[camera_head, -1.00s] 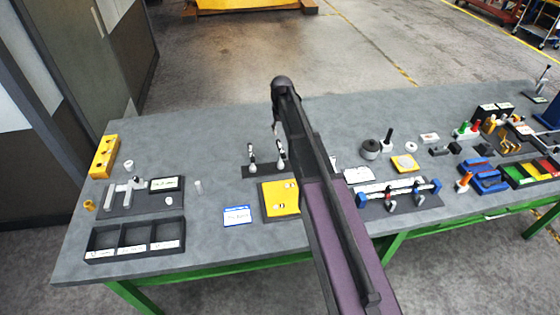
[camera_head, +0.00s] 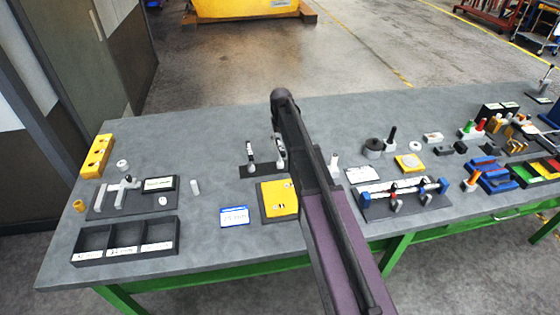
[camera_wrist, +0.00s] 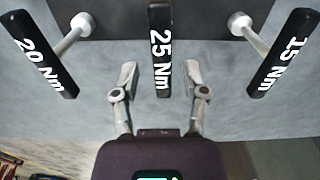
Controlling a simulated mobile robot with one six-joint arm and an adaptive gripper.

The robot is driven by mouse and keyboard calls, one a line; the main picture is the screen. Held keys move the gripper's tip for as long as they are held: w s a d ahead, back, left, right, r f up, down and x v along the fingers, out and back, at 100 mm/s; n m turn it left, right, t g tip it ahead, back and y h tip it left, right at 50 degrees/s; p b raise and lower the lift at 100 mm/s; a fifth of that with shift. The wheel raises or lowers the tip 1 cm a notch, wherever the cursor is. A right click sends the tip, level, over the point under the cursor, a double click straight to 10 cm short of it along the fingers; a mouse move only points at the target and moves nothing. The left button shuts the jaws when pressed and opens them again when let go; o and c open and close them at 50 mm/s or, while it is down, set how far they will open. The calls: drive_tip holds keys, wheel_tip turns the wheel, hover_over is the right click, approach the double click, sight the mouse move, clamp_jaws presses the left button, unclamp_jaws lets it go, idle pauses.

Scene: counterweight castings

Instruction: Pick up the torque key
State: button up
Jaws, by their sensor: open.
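The outer two have pale shafts with round ends. My gripper (camera_wrist: 160,72) is open and empty, its fingertips on either side of the lower end of the 25 Nm handle in the picture. I cannot tell the depth between them.
A black three-part tray (camera_head: 124,240) is at the left. A blue clamp fixture (camera_head: 405,196) is right of my arm. Bare grey bench lies behind the keys.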

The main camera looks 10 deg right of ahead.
sight(280, 161)
drive_tip(key=shift+f, duration=0.2)
idle(0.3)
drive_tip(key=shift+a+f+b, duration=0.1)
drive_tip(key=shift+f+b, duration=2.4)
drive_tip(key=shift+b, duration=0.1)
clamp_jaws()
